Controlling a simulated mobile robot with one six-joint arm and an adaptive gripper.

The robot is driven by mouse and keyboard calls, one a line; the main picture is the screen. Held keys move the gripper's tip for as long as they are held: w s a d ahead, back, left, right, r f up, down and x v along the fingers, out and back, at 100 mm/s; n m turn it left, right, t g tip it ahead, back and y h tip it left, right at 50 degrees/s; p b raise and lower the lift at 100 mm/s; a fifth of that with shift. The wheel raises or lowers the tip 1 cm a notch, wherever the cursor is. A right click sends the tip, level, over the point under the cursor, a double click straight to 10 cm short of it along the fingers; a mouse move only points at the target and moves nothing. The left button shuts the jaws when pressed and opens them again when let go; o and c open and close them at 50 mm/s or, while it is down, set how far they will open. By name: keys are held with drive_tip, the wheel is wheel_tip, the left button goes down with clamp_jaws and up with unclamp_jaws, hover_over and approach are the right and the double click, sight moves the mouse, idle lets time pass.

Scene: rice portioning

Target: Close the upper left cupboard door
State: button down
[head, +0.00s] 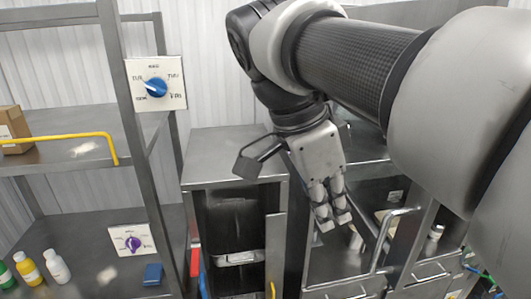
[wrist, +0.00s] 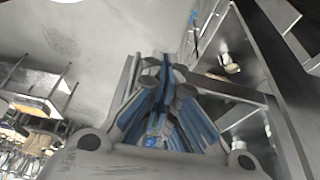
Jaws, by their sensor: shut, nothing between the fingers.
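My gripper (head: 334,222) hangs down in front of the steel cupboard (head: 318,262), with its fingers together and nothing between them. In the wrist view the fingers (wrist: 165,75) also lie close together. A door-like steel panel with a long bar handle (head: 391,235) stands just right of and below the fingertips in the head view. It seems to stand open, but its exact angle is hard to tell. A slanted grey panel (wrist: 275,85) rises right of the fingers in the wrist view. I cannot tell whether the fingers touch it. My arm hides much of the upper cupboard.
A steel rack (head: 70,173) at the left holds a cardboard box (head: 14,130), bottles (head: 56,266) and a yellow bar (head: 70,137). A dark cabinet (head: 235,222) stands left of the cupboard. Lower fronts have bar handles (head: 430,274).

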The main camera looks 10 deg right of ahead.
drive_tip(key=d+f, duration=0.7)
drive_tip(key=f, duration=0.1)
drive_tip(key=shift+d+m, duration=0.3)
drive_tip(key=shift+d, duration=0.05)
drive_tip(key=shift+f, duration=0.1)
